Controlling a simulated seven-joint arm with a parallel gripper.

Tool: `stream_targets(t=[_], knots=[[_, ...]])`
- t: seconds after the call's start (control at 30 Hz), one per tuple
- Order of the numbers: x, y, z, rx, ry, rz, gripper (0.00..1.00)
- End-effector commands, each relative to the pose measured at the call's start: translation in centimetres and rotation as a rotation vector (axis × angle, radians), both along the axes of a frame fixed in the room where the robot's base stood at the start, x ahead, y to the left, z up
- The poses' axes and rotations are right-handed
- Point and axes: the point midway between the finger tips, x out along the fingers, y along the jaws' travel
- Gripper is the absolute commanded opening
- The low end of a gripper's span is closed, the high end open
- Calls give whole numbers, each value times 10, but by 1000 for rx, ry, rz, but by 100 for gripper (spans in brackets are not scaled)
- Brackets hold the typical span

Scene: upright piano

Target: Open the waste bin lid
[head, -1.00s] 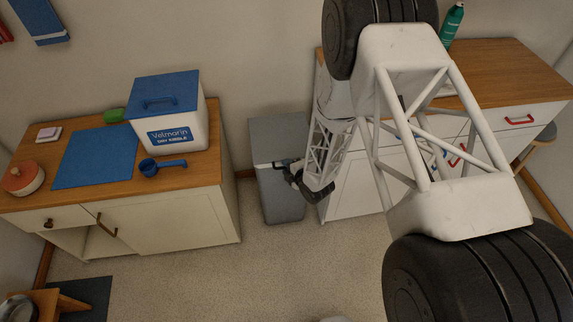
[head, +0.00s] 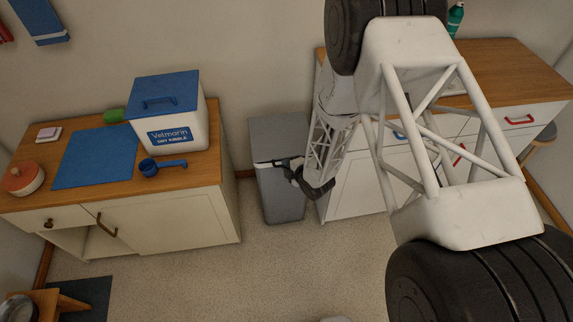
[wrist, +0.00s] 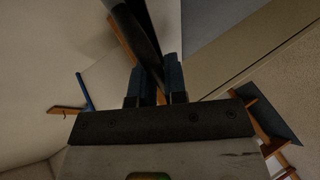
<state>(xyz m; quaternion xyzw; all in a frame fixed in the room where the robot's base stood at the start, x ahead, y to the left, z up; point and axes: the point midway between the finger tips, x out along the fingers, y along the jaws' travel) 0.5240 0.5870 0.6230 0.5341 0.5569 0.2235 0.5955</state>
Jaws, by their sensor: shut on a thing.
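The grey waste bin (head: 283,193) stands on the floor between the two cabinets. Its flat grey lid (head: 278,133) lies over the top, with a dark line under its front edge; I cannot tell whether it is slightly raised. My gripper (head: 277,162) is at the lid's front edge, reaching in from the right. In the wrist view my gripper (wrist: 157,78) is shut on a dark, narrow strip between its blue fingers, which appears to be the lid's edge. The exact contact is hard to see.
A left cabinet (head: 165,205) carries a white box with a blue lid (head: 178,125) and a blue scoop (head: 163,168). A right cabinet (head: 355,180) stands close beside the bin.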

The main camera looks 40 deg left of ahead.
Motion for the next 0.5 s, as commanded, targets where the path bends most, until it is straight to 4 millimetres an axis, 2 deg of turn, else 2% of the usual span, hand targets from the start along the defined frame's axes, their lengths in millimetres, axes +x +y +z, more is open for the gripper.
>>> stream_targets(t=[0.5], knots=[[2,3,28,-45,46,0,4]])
